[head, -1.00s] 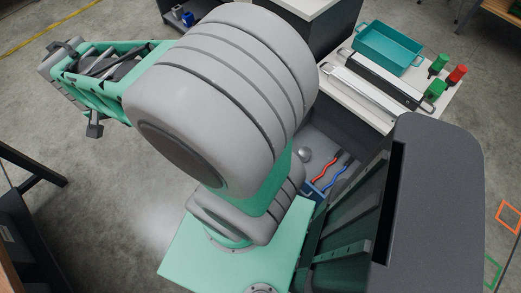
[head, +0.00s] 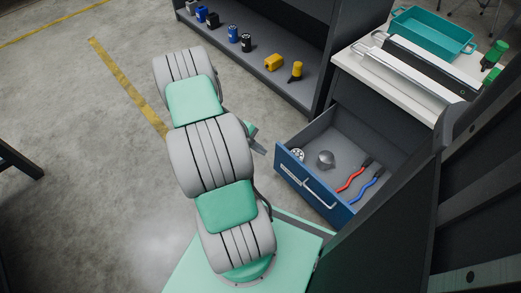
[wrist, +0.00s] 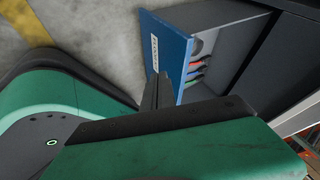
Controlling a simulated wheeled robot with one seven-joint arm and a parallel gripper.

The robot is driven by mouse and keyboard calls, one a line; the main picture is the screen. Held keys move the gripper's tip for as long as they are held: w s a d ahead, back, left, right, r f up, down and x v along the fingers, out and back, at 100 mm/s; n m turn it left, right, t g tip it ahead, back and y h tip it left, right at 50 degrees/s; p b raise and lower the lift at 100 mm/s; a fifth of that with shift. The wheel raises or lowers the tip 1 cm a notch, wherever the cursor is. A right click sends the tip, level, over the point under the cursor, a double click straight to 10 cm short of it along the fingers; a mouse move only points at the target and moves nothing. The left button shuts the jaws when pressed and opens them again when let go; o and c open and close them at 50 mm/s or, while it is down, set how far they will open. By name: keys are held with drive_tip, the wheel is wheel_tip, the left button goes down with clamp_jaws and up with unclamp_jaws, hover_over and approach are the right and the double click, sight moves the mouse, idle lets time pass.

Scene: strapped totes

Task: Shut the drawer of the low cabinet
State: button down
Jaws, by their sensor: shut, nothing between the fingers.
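The low cabinet (head: 365,101) is dark with a white top, at the right in the head view. Its drawer stands pulled out, with a blue front (head: 312,187) and a pale bar handle (head: 318,194). The blue front also shows in the wrist view (wrist: 165,48). My gripper (head: 260,149) is shut and empty, just outside the drawer front, near its far left corner. In the wrist view my shut fingers (wrist: 158,90) overlap the front's lower edge. I cannot tell whether they touch it. My arm hides part of the gripper in the head view.
The drawer holds a grey knob-like piece (head: 326,159), a round part (head: 297,155) and red (head: 350,181) and blue (head: 366,186) tools. A dark shelf unit (head: 290,40) with small items stands behind. A teal tray (head: 433,35) sits on the cabinet top.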

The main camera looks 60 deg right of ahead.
sight(284, 155)
drive_tip(key=s+d+f+b, duration=0.1)
drive_tip(key=s+d+f, duration=0.1)
drive_tip(key=s+d+f+b, duration=0.2)
drive_tip(key=d, duration=0.1)
drive_tip(key=shift+s+d+f, duration=0.2)
drive_tip(key=shift+s+f, duration=0.2)
